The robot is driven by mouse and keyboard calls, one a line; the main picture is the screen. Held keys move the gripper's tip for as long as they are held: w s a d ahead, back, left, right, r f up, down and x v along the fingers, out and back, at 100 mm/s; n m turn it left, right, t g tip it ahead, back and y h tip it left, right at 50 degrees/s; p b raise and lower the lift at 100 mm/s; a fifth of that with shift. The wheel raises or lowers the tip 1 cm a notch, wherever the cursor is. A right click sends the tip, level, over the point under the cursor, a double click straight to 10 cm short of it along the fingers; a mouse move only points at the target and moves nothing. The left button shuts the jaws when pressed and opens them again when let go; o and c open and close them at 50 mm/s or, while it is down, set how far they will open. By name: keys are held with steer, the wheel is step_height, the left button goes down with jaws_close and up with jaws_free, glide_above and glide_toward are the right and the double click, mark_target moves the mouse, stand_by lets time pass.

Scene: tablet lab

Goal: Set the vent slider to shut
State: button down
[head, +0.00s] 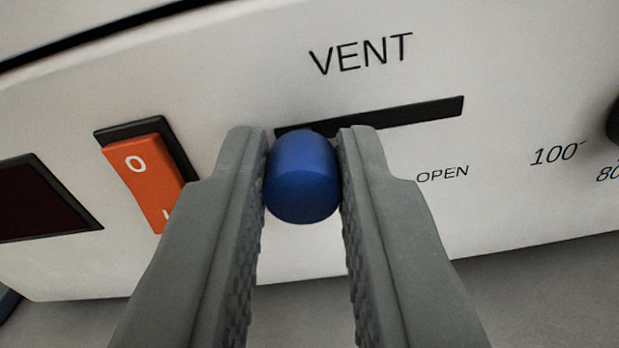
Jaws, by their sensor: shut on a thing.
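The vent slider has a rounded blue knob (303,178) on a black slot (425,114) under the word VENT on a white panel. The knob stands at the left part of the slot; the slot's free length runs to the right, with OPEN printed below its right end. My gripper (304,165) is shut on the blue knob, one finger on each side, touching it.
An orange rocker switch (147,181) marked O is close to the left of my left finger. A dark display (43,200) is at the far left. Part of a black dial (613,122) with a 100 mark shows at the right edge. A grey surface (540,290) lies below the panel.

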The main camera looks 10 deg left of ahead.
steer(key=c, duration=1.3)
jaws_free()
steer(key=shift+a, duration=0.3)
steer(key=shift+s, duration=0.15)
steer(key=s, duration=1.7)
steer(key=shift+s, duration=0.1)
steer(key=s+r, duration=0.3)
steer(key=s, duration=0.8)
steer(key=s+r+n, duration=0.1)
steer(key=s+r, duration=0.3)
steer(key=s, duration=0.8)
steer(key=s+r+n, duration=0.1)
steer(key=s+r, duration=0.2)
steer(key=s, duration=0.8)
steer(key=shift+s+d+r+g, duration=0.2)
steer(key=shift+s+g, duration=0.1)
steer(key=shift+s, duration=0.1)
